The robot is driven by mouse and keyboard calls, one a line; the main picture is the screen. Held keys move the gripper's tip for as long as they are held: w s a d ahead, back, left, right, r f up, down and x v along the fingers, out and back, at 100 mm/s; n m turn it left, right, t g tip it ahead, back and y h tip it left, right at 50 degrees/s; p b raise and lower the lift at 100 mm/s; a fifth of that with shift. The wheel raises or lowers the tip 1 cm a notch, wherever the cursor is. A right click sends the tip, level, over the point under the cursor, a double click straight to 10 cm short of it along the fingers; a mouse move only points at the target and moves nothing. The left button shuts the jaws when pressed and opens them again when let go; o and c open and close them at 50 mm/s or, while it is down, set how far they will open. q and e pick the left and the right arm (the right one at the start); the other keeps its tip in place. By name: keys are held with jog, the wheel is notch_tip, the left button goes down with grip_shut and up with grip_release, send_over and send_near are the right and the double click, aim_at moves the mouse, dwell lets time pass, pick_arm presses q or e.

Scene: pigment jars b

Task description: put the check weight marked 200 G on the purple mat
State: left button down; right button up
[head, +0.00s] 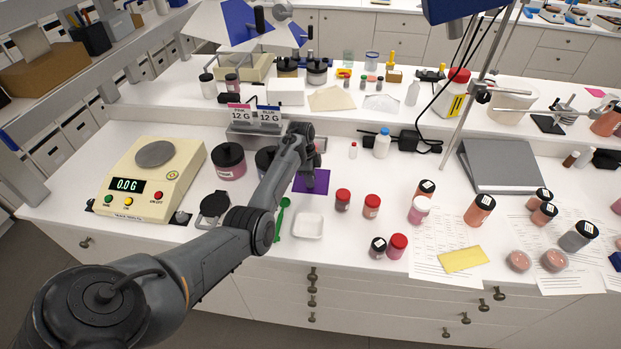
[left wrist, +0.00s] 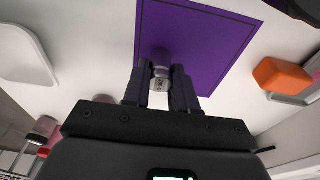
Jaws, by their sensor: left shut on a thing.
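The purple mat (head: 318,187) lies flat on the white bench in the head view, partly behind my left arm. It also fills the upper middle of the left wrist view (left wrist: 210,45). My left gripper (head: 308,178) is at the mat, pointing down. In the left wrist view, its two dark fingers (left wrist: 160,78) are shut on a small silvery weight (left wrist: 160,83). The weight has a dark marking too small to read. It is over or on the mat; I cannot tell whether it touches. The head view hides the weight behind the gripper.
A yellow scale (head: 150,180) reading 0.0 G stands at the left. A white tray (head: 308,226) and a green spoon (head: 282,218) lie in front of the mat. Red-capped jars (head: 343,200) stand to its right. The sign stand (head: 255,128) is behind.

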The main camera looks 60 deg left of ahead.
pick_arm(q)
jog(key=c, duration=0.9)
grip_release()
